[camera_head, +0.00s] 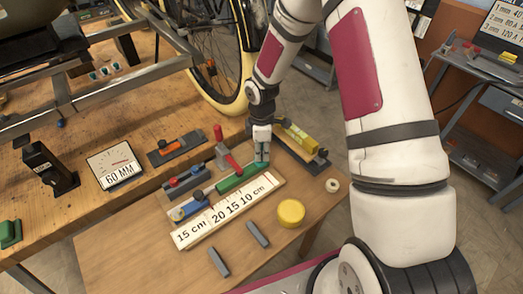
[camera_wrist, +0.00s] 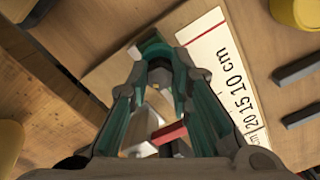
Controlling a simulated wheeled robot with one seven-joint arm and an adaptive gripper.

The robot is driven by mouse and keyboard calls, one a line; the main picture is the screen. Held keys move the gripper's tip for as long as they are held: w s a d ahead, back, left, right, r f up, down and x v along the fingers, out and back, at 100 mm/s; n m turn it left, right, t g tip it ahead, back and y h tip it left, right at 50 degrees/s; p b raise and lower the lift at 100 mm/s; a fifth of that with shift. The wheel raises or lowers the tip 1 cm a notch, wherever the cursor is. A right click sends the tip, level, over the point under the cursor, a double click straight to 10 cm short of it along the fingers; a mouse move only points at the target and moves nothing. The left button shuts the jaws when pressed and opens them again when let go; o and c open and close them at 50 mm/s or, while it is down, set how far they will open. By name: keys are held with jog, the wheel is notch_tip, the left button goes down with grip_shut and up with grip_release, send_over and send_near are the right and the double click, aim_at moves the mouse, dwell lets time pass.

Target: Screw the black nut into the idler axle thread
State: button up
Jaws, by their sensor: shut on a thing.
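My gripper (camera_head: 262,158) points down at the right end of a green bar (camera_head: 237,180) on the small wooden table. In the wrist view its fingers (camera_wrist: 157,62) come together at the tips, with teal along both sides. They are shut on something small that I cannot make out. A dark round knob that may be the black nut (camera_head: 198,195) sits at the blue bar, left of the gripper. I cannot tell which part is the idler axle thread.
A red-handled clamp (camera_head: 227,155) stands close left of the gripper; a yellow block (camera_head: 301,138) on a dark base lies right. The white length scale (camera_head: 225,212) lies in front, with a yellow round tub (camera_head: 291,213) and two grey bars. A metal frame (camera_head: 75,95) fills the upper left.

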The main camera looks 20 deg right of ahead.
jog(key=shift+m, duration=0.9)
jog(key=shift+m, duration=0.8)
jog(key=shift+m, duration=0.9)
jog(key=o, duration=0.6)
jog(key=shift+s, duration=0.1)
